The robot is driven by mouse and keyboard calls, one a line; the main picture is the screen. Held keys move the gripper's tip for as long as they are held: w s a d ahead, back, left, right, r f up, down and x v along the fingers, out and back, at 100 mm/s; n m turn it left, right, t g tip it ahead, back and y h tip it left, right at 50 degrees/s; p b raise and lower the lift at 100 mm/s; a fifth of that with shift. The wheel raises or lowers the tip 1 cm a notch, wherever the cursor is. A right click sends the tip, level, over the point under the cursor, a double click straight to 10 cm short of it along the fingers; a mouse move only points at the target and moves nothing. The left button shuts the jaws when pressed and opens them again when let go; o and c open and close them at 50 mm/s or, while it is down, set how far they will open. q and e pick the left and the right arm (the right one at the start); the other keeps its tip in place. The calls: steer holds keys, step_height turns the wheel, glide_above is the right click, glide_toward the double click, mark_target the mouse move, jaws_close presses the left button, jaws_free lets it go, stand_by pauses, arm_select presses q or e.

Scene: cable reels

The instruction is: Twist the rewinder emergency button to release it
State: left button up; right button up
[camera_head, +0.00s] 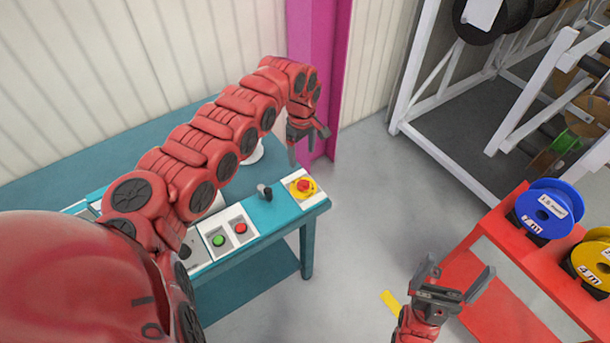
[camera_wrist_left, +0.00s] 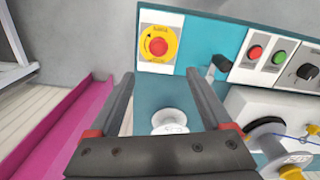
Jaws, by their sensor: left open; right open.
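The rewinder emergency button (camera_head: 304,186) is a red knob on a yellow disc, set in a white plate at the right end of the teal bench (camera_head: 316,204). In the left wrist view the emergency button (camera_wrist_left: 158,46) shows beyond the fingertips, between the two fingers. My left gripper (camera_head: 308,148) is open and empty, above and behind the button, apart from it. In its own wrist view the left gripper (camera_wrist_left: 160,82) has its fingers spread wide.
Green (camera_head: 218,240) and red (camera_head: 241,228) push buttons and a black lever (camera_head: 264,191) sit left of the emergency button. A magenta post (camera_head: 330,80) stands behind the bench. A red table (camera_head: 480,250) with blue (camera_head: 548,208) and yellow (camera_head: 595,262) reels is at right.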

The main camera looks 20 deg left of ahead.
mark_target(303, 183)
arm_select(q)
step_height(303, 183, down, 14)
steer(key=shift+w+d+f, duration=0.1)
steer(key=shift+w, duration=0.05)
stand_by(0.3)
jaws_close()
